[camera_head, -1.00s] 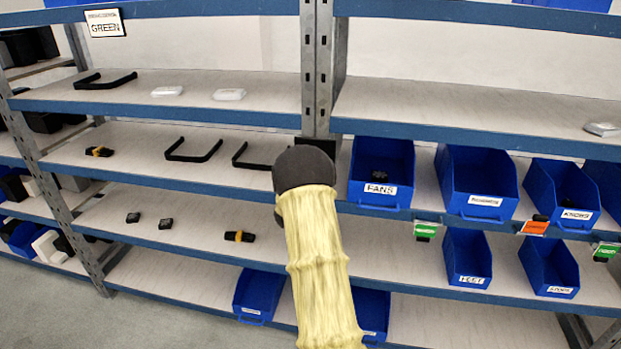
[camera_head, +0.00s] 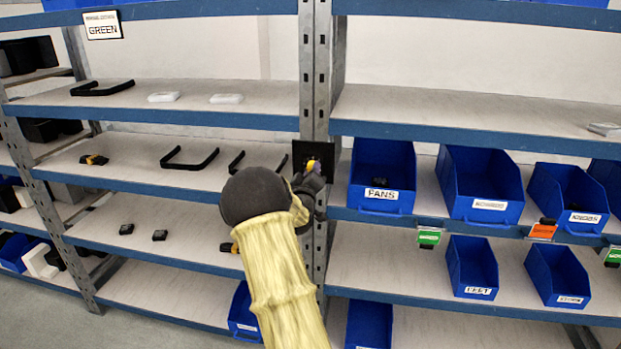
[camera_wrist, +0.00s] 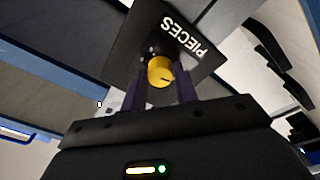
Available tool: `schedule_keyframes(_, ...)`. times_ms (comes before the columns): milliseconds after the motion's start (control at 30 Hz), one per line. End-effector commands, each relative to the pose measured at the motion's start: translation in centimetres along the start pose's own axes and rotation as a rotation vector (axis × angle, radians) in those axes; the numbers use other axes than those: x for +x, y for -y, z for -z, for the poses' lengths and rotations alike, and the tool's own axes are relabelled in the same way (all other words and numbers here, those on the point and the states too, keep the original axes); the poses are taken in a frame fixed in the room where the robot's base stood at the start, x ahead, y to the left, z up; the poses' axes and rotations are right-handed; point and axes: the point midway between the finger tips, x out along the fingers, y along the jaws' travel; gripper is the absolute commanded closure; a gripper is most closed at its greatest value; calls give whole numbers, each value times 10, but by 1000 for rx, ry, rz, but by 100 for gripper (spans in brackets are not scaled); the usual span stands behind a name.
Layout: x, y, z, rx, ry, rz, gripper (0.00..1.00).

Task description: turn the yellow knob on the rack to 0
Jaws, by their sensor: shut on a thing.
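The yellow knob (camera_wrist: 159,71) sits on a black plate (camera_wrist: 207,62) lettered PIECES, seen tilted in the wrist view. A dark pointer line runs across the knob's face toward its right edge. No scale numbers can be read on the plate. My gripper (camera_wrist: 160,82) has its two dark fingers on either side of the knob, shut on it. In the head view the black plate (camera_head: 314,151) is on the rack's middle upright. The knob (camera_head: 311,165) shows there only as a small yellow bit, partly hidden by my gripper (camera_head: 308,176).
Blue bins (camera_head: 382,178) stand on the shelves right of the upright. Black handles (camera_head: 190,160) and small dark parts lie on the shelves to the left. The upright (camera_head: 321,75) and blue shelf edges are close to my arm.

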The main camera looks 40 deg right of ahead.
Motion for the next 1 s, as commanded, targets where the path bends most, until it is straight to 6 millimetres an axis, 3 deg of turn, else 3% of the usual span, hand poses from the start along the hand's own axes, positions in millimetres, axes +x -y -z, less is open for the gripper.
schedule_keyframes(400, 0, 1, -2, -246, -12, 25, 94)
schedule_keyframes(967, 0, 0, -3, -283, -13, 28, 93)
schedule_keyframes(1000, 0, 0, -3, -283, -13, 28, 63)
